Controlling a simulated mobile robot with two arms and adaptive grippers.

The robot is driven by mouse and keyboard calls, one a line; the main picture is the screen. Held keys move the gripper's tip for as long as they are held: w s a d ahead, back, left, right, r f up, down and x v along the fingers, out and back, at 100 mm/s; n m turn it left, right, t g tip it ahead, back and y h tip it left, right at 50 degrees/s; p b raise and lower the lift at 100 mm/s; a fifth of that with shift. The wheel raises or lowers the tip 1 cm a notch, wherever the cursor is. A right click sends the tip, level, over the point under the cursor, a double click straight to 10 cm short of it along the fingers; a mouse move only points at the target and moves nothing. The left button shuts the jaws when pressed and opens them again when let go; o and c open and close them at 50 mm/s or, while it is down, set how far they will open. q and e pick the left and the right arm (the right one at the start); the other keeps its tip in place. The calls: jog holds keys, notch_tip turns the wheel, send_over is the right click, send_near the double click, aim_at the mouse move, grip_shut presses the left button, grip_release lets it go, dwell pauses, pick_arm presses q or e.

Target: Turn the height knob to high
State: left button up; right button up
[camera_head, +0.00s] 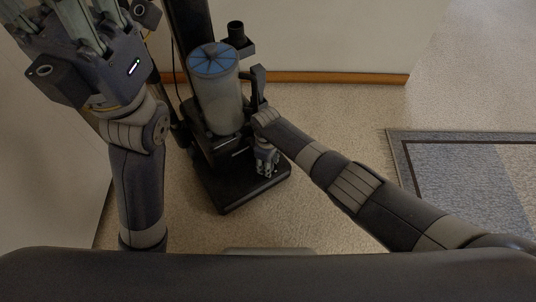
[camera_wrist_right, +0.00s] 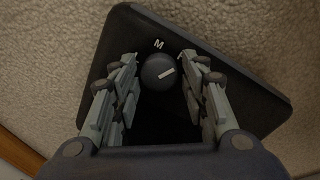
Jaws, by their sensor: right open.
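An upright vacuum cleaner stands on the carpet, with a black base (camera_head: 240,193) and a clear canister with a blue top (camera_head: 212,60). In the right wrist view the round dark height knob (camera_wrist_right: 156,82) sits on the black base, with a letter M (camera_wrist_right: 158,43) beside it. The knob's white mark points right and slightly up in that view. My right gripper (camera_wrist_right: 159,62) is open, one finger on each side of the knob, with small gaps showing; it also shows low over the base in the head view (camera_head: 267,167). My left gripper (camera_head: 70,18) is raised at the upper left, its fingertips cut off by the frame.
A wall with a wooden baseboard (camera_head: 330,77) runs behind the vacuum, and another pale wall (camera_head: 45,170) is at the left. A grey-blue rug (camera_head: 465,175) with a dark border lies at the right. The carpet in between is clear.

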notch_tip(320, 180, up, 12)
jog(key=shift+s+f, duration=0.2)
jog(key=shift+s, duration=0.05)
dwell(0.4)
jog(key=shift+a, duration=0.1)
dwell(0.3)
